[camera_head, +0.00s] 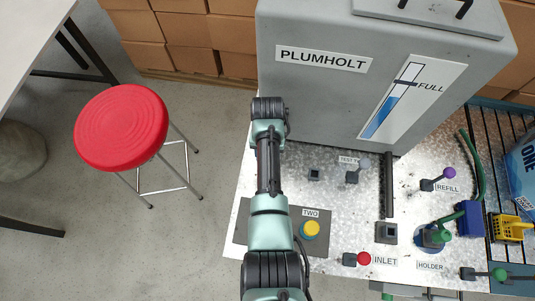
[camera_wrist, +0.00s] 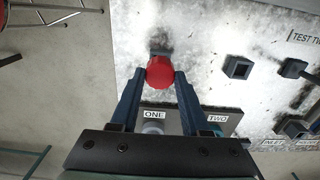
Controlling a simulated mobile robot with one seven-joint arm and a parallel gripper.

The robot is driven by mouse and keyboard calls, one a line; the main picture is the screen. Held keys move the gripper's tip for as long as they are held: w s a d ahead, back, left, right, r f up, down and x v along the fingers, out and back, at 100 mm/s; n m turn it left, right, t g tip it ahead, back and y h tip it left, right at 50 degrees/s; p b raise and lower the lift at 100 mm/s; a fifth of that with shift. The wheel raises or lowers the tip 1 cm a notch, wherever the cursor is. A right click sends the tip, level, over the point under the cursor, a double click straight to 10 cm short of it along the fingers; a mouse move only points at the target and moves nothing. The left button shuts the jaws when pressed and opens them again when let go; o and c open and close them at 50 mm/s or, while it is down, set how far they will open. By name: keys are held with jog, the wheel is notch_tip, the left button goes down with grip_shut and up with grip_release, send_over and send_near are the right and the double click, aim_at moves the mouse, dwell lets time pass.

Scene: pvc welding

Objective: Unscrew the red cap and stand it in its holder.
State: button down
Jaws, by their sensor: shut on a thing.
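In the wrist view the round red cap (camera_wrist: 161,75) sits between the two fingertips of my gripper (camera_wrist: 160,73), which is shut on it. A dark fitting (camera_wrist: 160,51) shows just behind the cap, close to the panel's edge. I cannot tell whether the cap is still joined to that fitting. In the head view my arm hides the cap and my gripper.
The grey PLUMHOLT tank (camera_head: 385,75) stands at the panel's back. A square socket (camera_head: 387,233), a red INLET knob (camera_head: 364,258), a purple REFILL knob (camera_head: 449,173) and a yellow TWO button (camera_head: 310,229) rise from the panel. A red stool (camera_head: 121,127) stands left on open floor.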

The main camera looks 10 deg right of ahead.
jog(key=shift+f+b, duration=0.85)
jog(key=shift+f, duration=0.3)
dwell(0.4)
jog(key=shift+c, duration=1.5)
grip_release()
notch_tip(320, 180, up, 13)
